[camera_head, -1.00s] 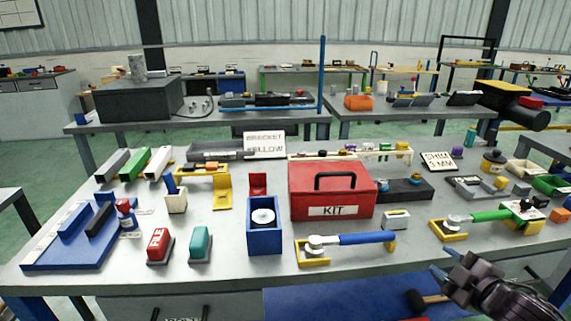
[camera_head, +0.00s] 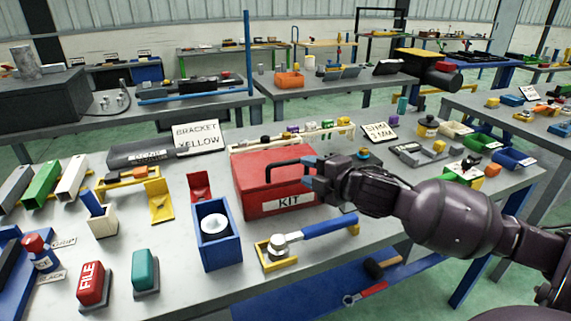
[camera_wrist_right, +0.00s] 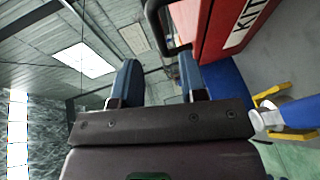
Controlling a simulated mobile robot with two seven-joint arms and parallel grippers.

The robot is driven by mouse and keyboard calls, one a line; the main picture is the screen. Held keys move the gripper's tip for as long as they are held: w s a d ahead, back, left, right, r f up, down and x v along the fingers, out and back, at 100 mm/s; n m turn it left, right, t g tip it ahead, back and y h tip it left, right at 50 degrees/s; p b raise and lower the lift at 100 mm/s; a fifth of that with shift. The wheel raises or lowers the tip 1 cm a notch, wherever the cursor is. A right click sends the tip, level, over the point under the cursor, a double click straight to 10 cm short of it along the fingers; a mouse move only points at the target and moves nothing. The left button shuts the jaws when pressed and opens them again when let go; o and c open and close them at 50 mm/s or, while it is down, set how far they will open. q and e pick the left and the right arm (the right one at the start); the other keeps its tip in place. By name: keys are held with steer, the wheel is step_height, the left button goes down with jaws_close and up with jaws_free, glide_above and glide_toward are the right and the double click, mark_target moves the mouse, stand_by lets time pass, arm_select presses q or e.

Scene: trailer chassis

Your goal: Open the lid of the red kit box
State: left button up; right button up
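The red kit box (camera_head: 262,190) stands on the grey workbench with its lid down. It has a black handle (camera_head: 285,163) on top and a white KIT label on its front. My right gripper (camera_head: 309,171) is at the right part of the box, close to the handle. In the right wrist view its two blue fingers (camera_wrist_right: 158,78) are spread apart. The handle (camera_wrist_right: 160,30) lies just ahead of the fingertips, and the red box (camera_wrist_right: 215,25) is beside them. I cannot tell whether a finger touches the handle. My left gripper is not in view.
A BRACKET YELLOW sign (camera_head: 195,135) stands behind left.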

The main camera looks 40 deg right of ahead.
mark_target(291, 164)
steer(key=shift+w+a+f+b, duration=0.15)
steer(key=shift+w+f+b, duration=0.05)
steer(key=shift+w, duration=1.05)
steer(key=shift+w+a+f+b, duration=0.1)
steer(key=shift+w+f+b, duration=0.15)
steer(key=shift+w, duration=0.95)
steer(key=shift+w+a+f+b, duration=0.15)
steer(key=shift+w+f+b, duration=0.05)
steer(key=shift+w, duration=1.05)
jaws_close()
